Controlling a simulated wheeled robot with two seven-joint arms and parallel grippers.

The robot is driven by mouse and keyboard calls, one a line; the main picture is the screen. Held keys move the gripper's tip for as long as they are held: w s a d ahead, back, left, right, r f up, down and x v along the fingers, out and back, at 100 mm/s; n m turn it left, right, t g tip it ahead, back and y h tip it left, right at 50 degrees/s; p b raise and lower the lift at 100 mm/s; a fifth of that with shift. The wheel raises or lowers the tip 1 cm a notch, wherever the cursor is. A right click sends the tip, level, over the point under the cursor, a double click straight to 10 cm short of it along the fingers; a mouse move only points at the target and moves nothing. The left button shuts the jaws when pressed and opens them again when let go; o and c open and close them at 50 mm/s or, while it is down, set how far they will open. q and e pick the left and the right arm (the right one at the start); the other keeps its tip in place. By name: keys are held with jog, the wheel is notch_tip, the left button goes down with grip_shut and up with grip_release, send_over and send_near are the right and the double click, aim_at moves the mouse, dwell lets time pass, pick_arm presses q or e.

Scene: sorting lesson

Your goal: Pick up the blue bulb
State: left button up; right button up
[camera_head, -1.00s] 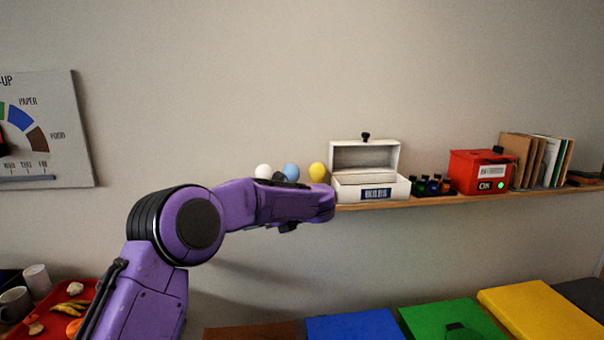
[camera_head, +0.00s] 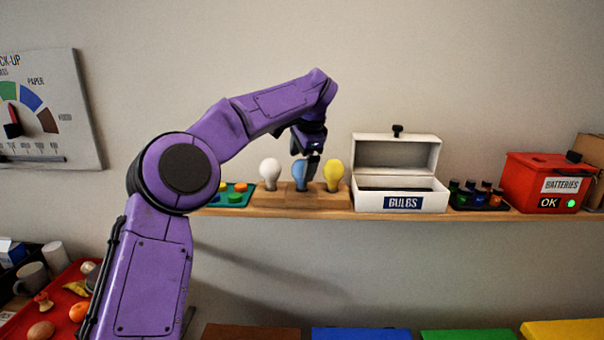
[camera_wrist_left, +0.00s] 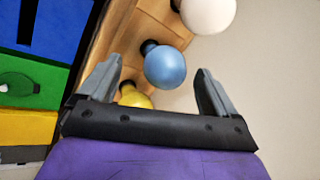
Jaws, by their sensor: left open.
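The blue bulb (camera_head: 300,174) stands upright in a wooden holder (camera_head: 275,201) on the shelf, between a white bulb (camera_head: 269,172) and a yellow bulb (camera_head: 334,174). My left gripper (camera_head: 311,168) points down at the blue bulb and covers part of it in the head view. In the left wrist view, the blue bulb (camera_wrist_left: 165,67) lies just beyond and between the two fingertips of my open left gripper (camera_wrist_left: 155,80), with nothing held. The yellow bulb (camera_wrist_left: 135,97) is partly hidden by the gripper there. My right gripper is not in view.
An open white box labelled BULBS (camera_head: 400,190) stands right of the holder. Beyond it are a rack of small dark batteries (camera_head: 476,197) and a red BATTERIES box (camera_head: 550,182). A green tray with coloured pieces (camera_head: 233,197) sits left of the holder.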

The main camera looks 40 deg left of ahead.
pick_arm(q)
jog(key=shift+s+a+f+p, duration=0.1)
jog(key=shift+a+f+p, duration=0.15)
jog(key=shift+a+p, duration=0.3)
jog(key=shift+w+a+f+p, duration=0.15)
jog(key=shift+w+f+p, duration=0.3)
jog(key=shift+f, duration=0.4)
jog(key=w+f, duration=0.3)
jog(key=shift+a, duration=0.35)
jog(key=shift+s+r, duration=0.1)
jog(key=shift+s, duration=0.3)
jog(key=shift+s+r, duration=0.1)
jog(key=shift+s, duration=0.2)
jog(key=c, duration=0.9)
jog(key=shift+w, duration=0.1)
